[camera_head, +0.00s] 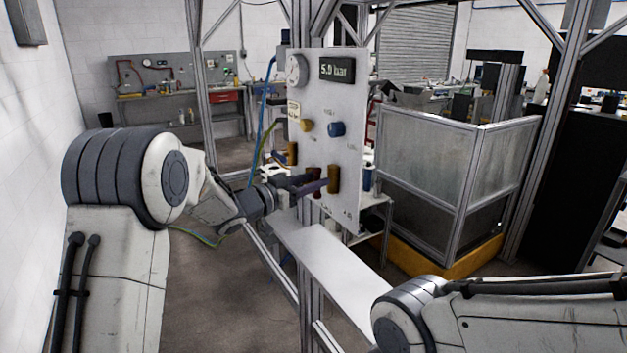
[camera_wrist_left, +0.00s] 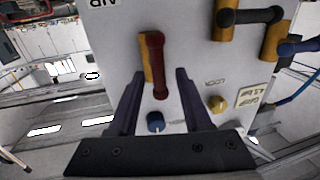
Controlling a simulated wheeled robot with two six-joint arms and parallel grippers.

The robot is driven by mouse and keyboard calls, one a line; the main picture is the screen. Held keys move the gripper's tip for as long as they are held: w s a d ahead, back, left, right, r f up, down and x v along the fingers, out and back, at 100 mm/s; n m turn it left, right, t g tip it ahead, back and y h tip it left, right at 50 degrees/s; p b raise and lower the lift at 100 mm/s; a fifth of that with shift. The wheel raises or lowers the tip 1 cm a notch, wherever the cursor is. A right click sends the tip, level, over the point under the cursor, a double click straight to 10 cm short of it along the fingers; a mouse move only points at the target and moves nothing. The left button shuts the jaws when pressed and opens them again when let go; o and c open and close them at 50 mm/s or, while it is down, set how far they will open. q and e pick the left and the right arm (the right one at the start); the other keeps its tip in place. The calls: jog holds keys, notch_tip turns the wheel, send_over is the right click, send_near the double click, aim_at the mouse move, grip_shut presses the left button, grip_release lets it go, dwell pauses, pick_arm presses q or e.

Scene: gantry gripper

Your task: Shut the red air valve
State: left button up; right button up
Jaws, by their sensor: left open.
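The red air valve shows in the left wrist view as a dark red handle (camera_wrist_left: 156,65) beside a brass body (camera_wrist_left: 147,52), on the pale panel (camera_wrist_left: 195,60). The handle runs up and down in that view. My left gripper (camera_wrist_left: 158,80) is open, one dark finger on each side of the handle's end, with gaps visible; I cannot tell whether they touch it. In the head view my left gripper (camera_head: 318,186) reaches the lower panel, beside the dark red handle (camera_head: 313,174) and a brass part (camera_head: 333,178). My right gripper is out of view.
The panel carries a round gauge (camera_head: 296,70), a display reading 5.0 bar (camera_head: 337,69), a blue knob (camera_head: 337,129) and a yellow knob (camera_head: 306,126). A black handle (camera_wrist_left: 250,16) sits nearby in the wrist view. A pale shelf (camera_head: 325,262) lies below, framed by metal posts.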

pick_arm(q)
grip_shut()
jog(key=shift+s+d+f+m+g+h+b, duration=0.1)
jog(key=shift+f+m+g+h+b, duration=0.4)
jog(key=shift+m+b, duration=3.1)
jog(key=shift+s+d+f+m+t+h+b, duration=0.15)
jog(key=shift+m+h+b, duration=0.75)
jog(key=shift+m+b, duration=2.6)
jog(key=shift+s+a+f+m+g+h+b, duration=0.1)
jog(key=shift+f+m+g+h+b, duration=0.4)
jog(key=shift+m+b, duration=3.1)
jog(key=shift+r+n+b, duration=0.3)
jog(key=shift+n+b, duration=0.2)
jog(key=shift+b, duration=0.2)
